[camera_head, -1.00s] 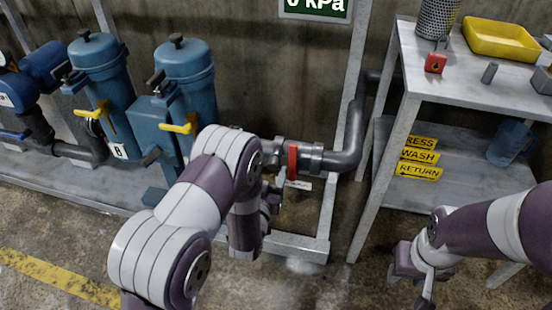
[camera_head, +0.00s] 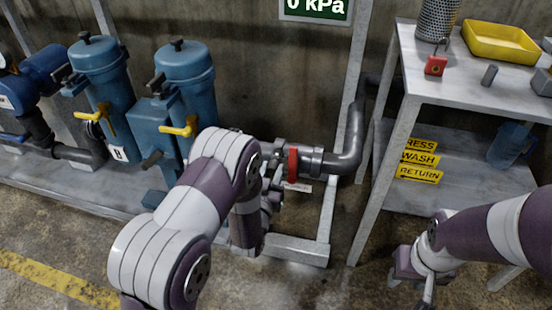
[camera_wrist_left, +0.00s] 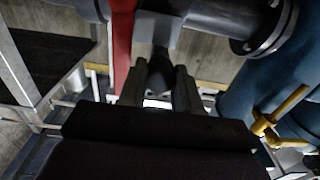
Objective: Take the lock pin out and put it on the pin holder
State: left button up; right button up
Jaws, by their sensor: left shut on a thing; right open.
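My left gripper (camera_head: 270,190) is mostly hidden behind my left arm in the head view, close to the red handle (camera_head: 293,163) on the grey pipe. My right gripper (camera_head: 411,285) is open and empty, low in front of the shelf table. I cannot tell which thing is the pin holder.
Yellow signs (camera_head: 419,157) and a blue jug (camera_head: 510,143) are below. Blue filter housings (camera_head: 186,80) stand left. A frame post (camera_head: 345,120) stands between.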

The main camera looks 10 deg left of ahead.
pick_arm(q)
jog(key=shift+s, duration=0.35)
jog(key=s+p, duration=0.1)
jog(key=s, duration=0.6)
jog(key=shift+s, duration=0.4)
dwell(0.7)
jog(key=shift+a, duration=0.1)
dwell(1.3)
